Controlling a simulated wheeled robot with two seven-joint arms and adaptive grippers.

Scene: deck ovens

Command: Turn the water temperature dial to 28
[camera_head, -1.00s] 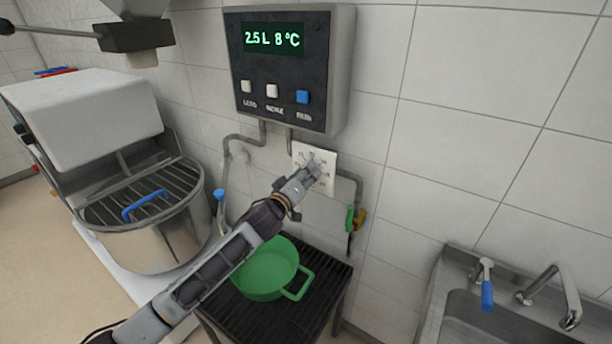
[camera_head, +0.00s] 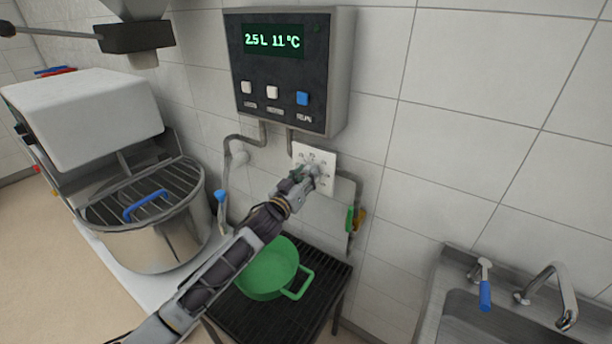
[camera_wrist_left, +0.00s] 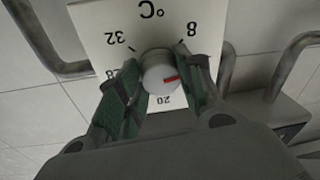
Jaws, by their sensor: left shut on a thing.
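The water temperature dial (camera_wrist_left: 161,76) is a round light knob with a red mark, on a white plate (camera_wrist_left: 88,22) printed with °C and numbers. In the left wrist view 32, 8 and 20 are readable, upside down; another number is partly hidden. The red mark points right in that view, between 8 and 20. My left gripper (camera_wrist_left: 160,82) is shut on the dial, one green-padded finger on each side. In the head view the gripper (camera_head: 308,178) is at the plate (camera_head: 328,160) and hides part of it. The display (camera_head: 273,40) reads 2.5 L 11 °C. My right gripper is not in view.
The control box (camera_head: 340,70) hangs above the plate, with pipes beside and below it. A green pot (camera_head: 268,272) stands on a dark rack below my arm. A mixer (camera_head: 165,240) stands left and a sink (camera_head: 435,300) right.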

